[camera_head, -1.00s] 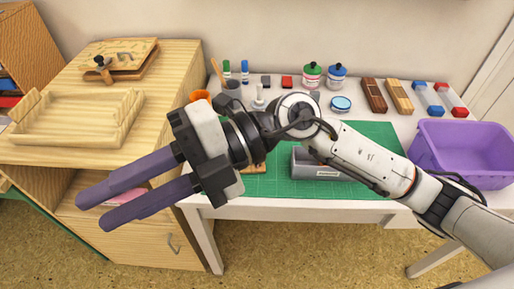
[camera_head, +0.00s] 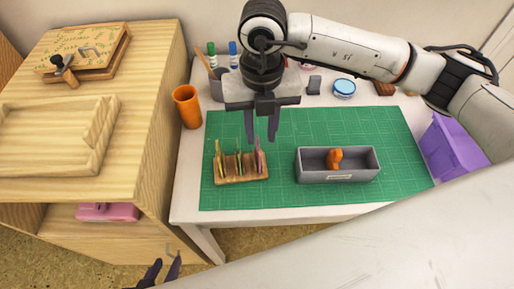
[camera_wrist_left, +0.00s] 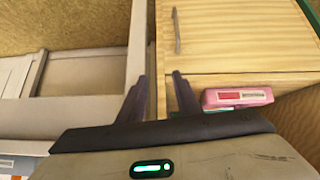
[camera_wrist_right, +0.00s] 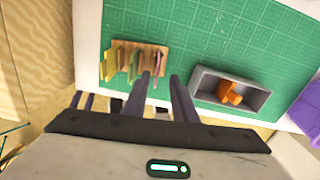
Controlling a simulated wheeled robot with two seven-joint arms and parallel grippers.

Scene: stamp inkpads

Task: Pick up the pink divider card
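The pink divider card (camera_head: 259,160) stands upright at the right end of a small wooden rack (camera_head: 241,180), beside green and yellow cards (camera_head: 239,162). My right gripper (camera_head: 261,138) is open and empty, pointing down just above and behind the rack.
A grey box (camera_head: 338,173) with an orange object (camera_head: 335,157) stands right of the rack on the green mat (camera_head: 400,180). An orange cup (camera_head: 187,107) stands to the left. A pink case (camera_head: 108,212) lies in the cabinet's opening. A purple bin (camera_head: 455,150) is at right.

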